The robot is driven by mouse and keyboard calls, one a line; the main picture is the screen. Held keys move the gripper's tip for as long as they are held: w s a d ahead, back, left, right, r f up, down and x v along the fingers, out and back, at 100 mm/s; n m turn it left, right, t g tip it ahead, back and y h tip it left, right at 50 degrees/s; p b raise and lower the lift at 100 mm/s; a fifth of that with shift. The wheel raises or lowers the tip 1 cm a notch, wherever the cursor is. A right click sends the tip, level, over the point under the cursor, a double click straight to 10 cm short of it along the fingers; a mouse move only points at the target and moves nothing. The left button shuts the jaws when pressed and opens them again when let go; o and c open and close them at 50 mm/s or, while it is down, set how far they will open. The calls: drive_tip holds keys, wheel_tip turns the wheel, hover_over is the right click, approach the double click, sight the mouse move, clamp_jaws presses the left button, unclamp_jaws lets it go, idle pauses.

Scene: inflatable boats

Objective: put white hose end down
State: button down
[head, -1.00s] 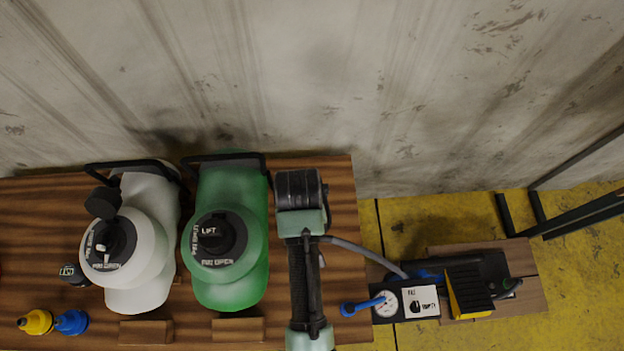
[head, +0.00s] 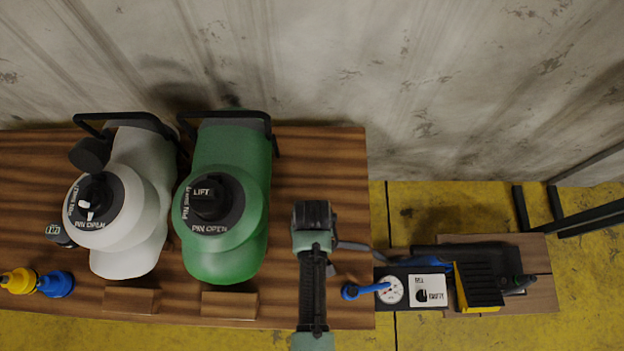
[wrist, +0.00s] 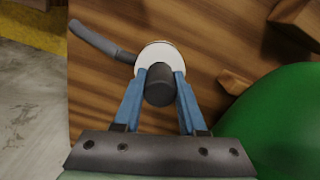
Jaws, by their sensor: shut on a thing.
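The white hose end (wrist: 152,50) shows in the wrist view as a white disc with a dark grey cylinder (wrist: 159,86) in front of it. My gripper (wrist: 160,78) is shut on the dark cylinder with its two blue fingers. A grey hose (wrist: 95,38) runs off the disc to the upper left. The hose end is over the wooden table top (wrist: 110,90); I cannot tell if it touches the wood. In the head view my arm covers the fingers and the hose end, and a short piece of hose (head: 352,246) shows to its right.
A green container (head: 226,250) and a white container (head: 128,258) with black caps stand left of my arm. Yellow (head: 18,281) and blue (head: 57,285) fittings lie farther left. A pump with a gauge (head: 391,291) lies right of the table.

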drive_tip(key=shift+f, duration=0.7)
drive_tip(key=shift+f, duration=0.2)
drive_tip(key=shift+c, duration=2.3)
unclamp_jaws()
